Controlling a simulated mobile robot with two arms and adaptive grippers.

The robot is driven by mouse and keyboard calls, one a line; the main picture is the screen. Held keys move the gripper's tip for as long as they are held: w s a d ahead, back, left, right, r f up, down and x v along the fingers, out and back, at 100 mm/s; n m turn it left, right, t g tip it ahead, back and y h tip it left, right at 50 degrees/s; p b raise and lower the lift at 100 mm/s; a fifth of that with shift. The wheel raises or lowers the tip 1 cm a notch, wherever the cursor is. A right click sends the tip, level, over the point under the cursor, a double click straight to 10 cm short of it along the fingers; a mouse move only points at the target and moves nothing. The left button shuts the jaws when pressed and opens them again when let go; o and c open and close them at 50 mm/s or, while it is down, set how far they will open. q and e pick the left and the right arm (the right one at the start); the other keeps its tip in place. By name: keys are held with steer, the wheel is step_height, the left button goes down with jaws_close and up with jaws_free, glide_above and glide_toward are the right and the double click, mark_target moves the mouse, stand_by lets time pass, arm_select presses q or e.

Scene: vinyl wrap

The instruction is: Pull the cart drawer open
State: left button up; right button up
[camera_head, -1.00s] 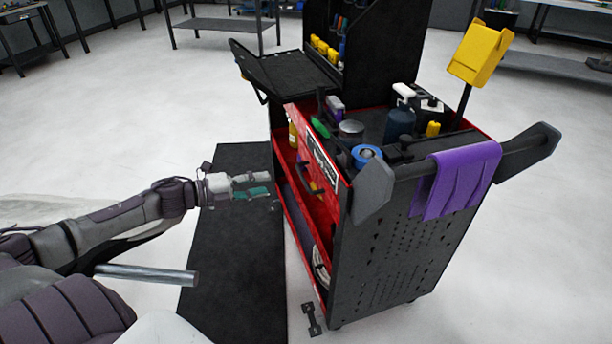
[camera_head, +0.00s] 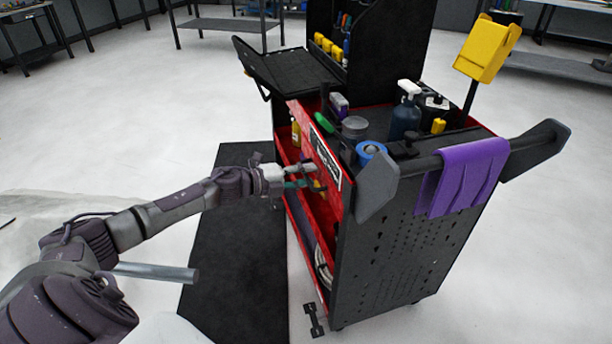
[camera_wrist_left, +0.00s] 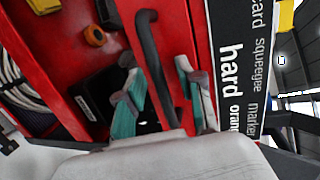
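The cart (camera_head: 400,235) is black and red. Its red drawer front (camera_head: 331,189) faces left and bears a black-and-white label (camera_head: 325,158). My left gripper (camera_head: 308,180) is at the drawer front. The left wrist view shows its two teal-and-grey fingers (camera_wrist_left: 165,92) apart, one on each side of the dark, bar-shaped drawer handle (camera_wrist_left: 151,62). Gaps show between the handle and the fingers, so the gripper is open around it. In the head view the gripper mostly hides the handle. My right gripper is not in view.
The cart top carries a spray bottle (camera_head: 406,112), a blue tape roll (camera_head: 368,152) and other items. A purple cloth (camera_head: 462,178) hangs over the push bar.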

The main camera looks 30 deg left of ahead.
arm_select(q)
steer(key=shift+w, duration=0.1)
jaws_close()
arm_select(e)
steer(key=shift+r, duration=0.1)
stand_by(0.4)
